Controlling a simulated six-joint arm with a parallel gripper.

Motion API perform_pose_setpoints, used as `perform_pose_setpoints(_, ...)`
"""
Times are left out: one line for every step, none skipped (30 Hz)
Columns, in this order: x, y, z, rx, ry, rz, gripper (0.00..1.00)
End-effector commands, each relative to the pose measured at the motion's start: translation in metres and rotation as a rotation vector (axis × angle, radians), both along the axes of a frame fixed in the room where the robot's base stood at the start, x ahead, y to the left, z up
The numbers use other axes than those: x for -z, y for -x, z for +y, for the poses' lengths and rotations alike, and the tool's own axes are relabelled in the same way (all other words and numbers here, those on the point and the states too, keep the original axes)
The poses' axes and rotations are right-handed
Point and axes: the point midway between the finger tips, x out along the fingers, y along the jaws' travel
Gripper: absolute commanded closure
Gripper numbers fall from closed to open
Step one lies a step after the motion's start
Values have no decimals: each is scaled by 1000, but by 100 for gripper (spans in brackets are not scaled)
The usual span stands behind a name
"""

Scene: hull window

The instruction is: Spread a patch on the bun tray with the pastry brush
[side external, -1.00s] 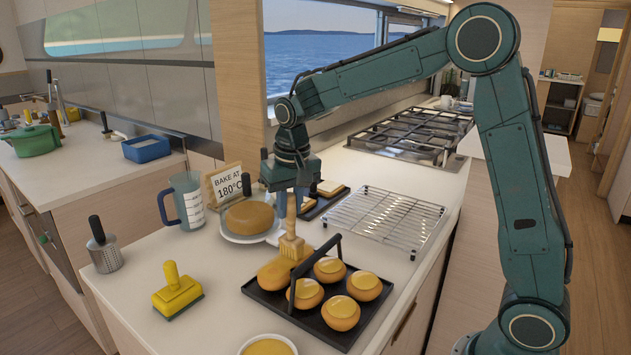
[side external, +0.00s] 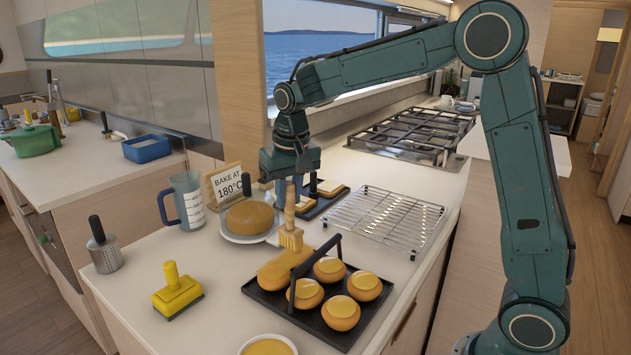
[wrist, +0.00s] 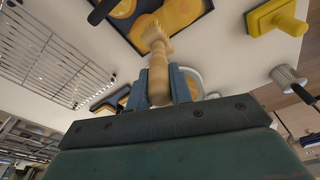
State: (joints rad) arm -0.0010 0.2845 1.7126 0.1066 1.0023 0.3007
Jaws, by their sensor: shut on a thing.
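My gripper (side external: 290,183) is shut on the wooden handle of the pastry brush (side external: 291,236), which hangs bristles down. In the wrist view my gripper (wrist: 160,88) has its two blue fingers on either side of the brush handle (wrist: 158,72). Several round buns with glossy yellow tops (side external: 329,269) sit in the tray. The tray has a dark arched handle.
A bowl of yellow glaze (side external: 267,346) stands at the front edge. A jug (side external: 188,201), a plated cake (side external: 249,218) and a wire rack (side external: 385,218) stand behind.

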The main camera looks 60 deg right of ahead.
Motion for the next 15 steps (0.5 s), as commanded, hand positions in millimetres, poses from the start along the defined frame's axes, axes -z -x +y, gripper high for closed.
perform_pose_setpoints(-5, -1, 0, 0, 0, -3, 100)
perform_pose_setpoints(-8, -1, 0, 0, 0, -3, 100)
perform_pose_setpoints(-11, 0, 0, 0, 0, -4, 100)
perform_pose_setpoints(-14, 0, 0, 0, 0, -4, 100)
perform_pose_setpoints(-17, 0, 0, 0, -1, -4, 100)
perform_pose_setpoints(-20, 0, 0, 0, 0, -4, 100)
perform_pose_setpoints(-23, -1, 0, 0, 0, -5, 100)
perform_pose_setpoints(-25, -1, 0, 0, 0, -4, 100)
perform_pose_setpoints(-28, 0, 0, -1, -1, -3, 100)
perform_pose_setpoints(-31, 0, 0, -1, -1, -3, 100)
perform_pose_setpoints(-33, -1, 0, -1, 0, -4, 100)
perform_pose_setpoints(-35, -1, 0, -1, -1, -3, 100)
perform_pose_setpoints(-36, 0, 0, -1, -1, -3, 100)
perform_pose_setpoints(-38, 0, 0, -1, 0, -2, 100)
perform_pose_setpoints(-39, 0, 0, -1, 0, -1, 100)
